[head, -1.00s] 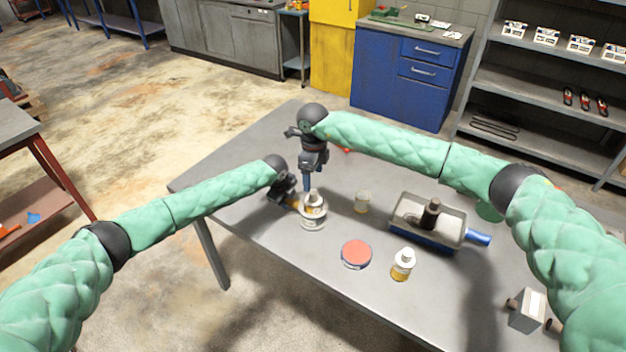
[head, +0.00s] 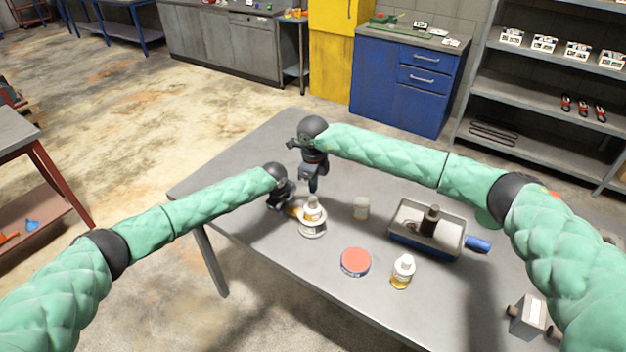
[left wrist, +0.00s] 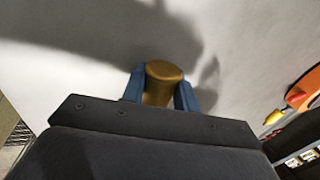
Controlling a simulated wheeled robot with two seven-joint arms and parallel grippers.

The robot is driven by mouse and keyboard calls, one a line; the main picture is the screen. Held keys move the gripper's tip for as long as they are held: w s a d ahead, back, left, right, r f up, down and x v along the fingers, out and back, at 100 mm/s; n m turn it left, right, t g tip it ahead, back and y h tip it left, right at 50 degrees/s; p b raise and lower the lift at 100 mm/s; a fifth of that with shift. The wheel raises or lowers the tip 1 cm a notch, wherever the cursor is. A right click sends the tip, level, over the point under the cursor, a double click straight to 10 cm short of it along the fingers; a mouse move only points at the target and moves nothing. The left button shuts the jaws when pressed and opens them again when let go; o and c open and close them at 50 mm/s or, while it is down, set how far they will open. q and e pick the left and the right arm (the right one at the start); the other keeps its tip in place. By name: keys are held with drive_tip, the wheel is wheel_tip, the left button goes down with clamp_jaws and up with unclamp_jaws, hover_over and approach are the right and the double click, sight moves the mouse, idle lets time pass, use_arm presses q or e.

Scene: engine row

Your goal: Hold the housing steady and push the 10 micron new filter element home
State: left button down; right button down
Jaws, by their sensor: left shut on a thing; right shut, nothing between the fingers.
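In the head view the cylinder (head: 295,210) is mostly hidden by the gripper and bottle. My right gripper (head: 313,187) points down above and behind it, shut and empty, apart from the cylinder as far as I can see.
A grey tray (head: 398,229) holds a dark upright piece, with a blue cylinder (head: 478,243) beside it. A red-topped round tin (head: 355,262), an amber bottle (head: 402,272) and a grey box (head: 528,317) stand nearer the front. The table's back left is clear.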

drive_tip(key=shift+f, duration=1.45)
drive_tip(key=shift+f, duration=0.6)
wheel_tip(320, 180, up, 15)
idle(0.5)
drive_tip(key=shift+f, duration=0.15)
drive_tip(key=m, duration=0.6)
hover_over(313, 199)
drive_tip(key=f, duration=0.5)
drive_tip(key=s+f, duration=0.1)
drive_tip(key=f, duration=0.2)
drive_tip(key=shift+a, duration=0.3)
drive_tip(key=m, duration=0.3)
drive_tip(key=shift+w, duration=0.2)
